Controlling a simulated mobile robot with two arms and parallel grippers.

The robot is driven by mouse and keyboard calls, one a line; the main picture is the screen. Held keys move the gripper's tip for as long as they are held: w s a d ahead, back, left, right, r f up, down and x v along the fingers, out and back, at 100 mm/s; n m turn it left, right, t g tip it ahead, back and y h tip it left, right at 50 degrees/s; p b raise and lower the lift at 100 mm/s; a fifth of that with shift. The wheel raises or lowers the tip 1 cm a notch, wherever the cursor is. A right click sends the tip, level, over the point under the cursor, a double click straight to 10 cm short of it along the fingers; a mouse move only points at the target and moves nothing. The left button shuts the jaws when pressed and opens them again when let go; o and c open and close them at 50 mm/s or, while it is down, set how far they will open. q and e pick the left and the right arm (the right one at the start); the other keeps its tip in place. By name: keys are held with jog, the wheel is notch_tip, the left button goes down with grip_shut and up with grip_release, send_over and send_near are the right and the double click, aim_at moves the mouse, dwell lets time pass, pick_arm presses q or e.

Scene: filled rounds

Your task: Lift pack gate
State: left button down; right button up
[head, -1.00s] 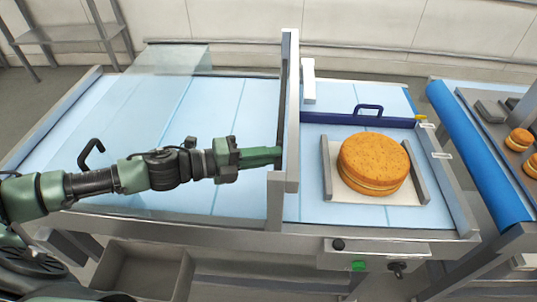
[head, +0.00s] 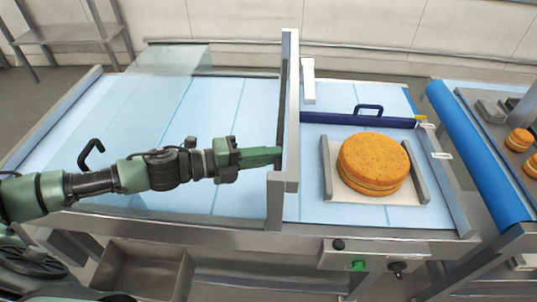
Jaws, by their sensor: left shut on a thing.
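A tall grey arch (head: 292,110) stands across the blue conveyor, with a narrow dark panel edge (head: 282,90) on its left side. I take this panel to be the pack gate, but it is almost edge-on. My left gripper (head: 265,157) reaches from the left to the arch and is shut at it. The held part is hidden by the fingers and the arch, and I cannot tell how high the gate stands. A dark blue bar (head: 345,118) with a loop handle lies across the belt to the right. My right gripper is not in view.
A round filled cake (head: 373,163) sits on a white sheet between two grey guides (head: 417,172), right of the arch. A control box (head: 372,253) is on the front. A tray (head: 510,125) with small rounds stands right.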

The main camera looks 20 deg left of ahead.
pick_arm(q)
notch_tip(320, 180, up, 8)
jog(key=p, duration=0.7)
jog(key=shift+w, duration=0.15)
jog(key=shift+r, duration=0.1)
jog(key=c, duration=1.4)
grip_release()
